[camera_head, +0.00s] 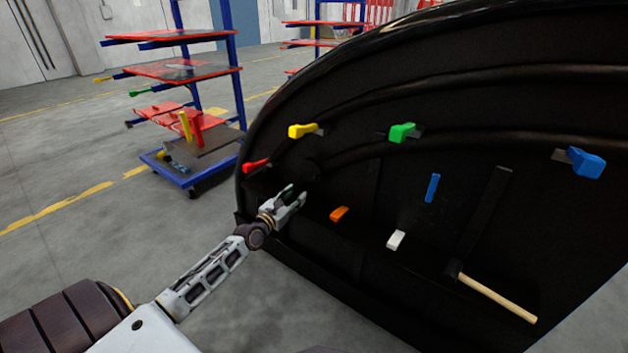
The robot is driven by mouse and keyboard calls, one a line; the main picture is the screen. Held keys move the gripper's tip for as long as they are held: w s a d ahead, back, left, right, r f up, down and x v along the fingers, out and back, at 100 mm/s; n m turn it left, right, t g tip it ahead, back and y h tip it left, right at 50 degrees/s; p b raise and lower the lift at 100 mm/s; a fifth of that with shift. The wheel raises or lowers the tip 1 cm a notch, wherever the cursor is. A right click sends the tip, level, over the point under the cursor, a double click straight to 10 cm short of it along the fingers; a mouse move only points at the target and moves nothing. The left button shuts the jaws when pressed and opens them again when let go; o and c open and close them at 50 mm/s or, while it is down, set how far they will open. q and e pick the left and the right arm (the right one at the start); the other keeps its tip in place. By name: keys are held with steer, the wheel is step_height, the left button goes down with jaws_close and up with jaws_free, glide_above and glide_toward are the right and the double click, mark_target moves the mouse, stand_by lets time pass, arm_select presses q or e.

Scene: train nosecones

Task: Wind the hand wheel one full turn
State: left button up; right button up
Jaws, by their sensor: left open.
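My left gripper (292,198) is open, with its fingers reaching toward the lower left of the black nosecone's inner face (330,110). Nothing shows between its fingers. I cannot make out a hand wheel clearly; the surface around the gripper is very dark. A red handle (256,165) sticks out up and left of the gripper, apart from it. An orange block (339,213) lies to its right. My right gripper is not in view.
The nosecone carries a yellow handle (302,131), a green handle (402,132), a blue handle (585,162), a blue bar (432,187), a white block (396,240) and a wooden-handled hammer (497,297). A blue-framed cart (237,70) stands back left. Floor at left is clear.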

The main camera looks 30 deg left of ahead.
mark_target(313, 179)
arm_select(q)
steer(key=shift+w+b, duration=0.65)
steer(key=shift+w, duration=3.55)
steer(key=shift+w+b, duration=0.3)
steer(key=shift+w, duration=0.25)
steer(key=shift+w+b, duration=0.5)
steer(key=shift+w, duration=1.25)
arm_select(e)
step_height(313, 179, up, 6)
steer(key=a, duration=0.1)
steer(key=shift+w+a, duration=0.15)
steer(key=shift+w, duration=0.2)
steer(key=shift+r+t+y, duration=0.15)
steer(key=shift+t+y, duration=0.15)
arm_select(q)
jaws_close()
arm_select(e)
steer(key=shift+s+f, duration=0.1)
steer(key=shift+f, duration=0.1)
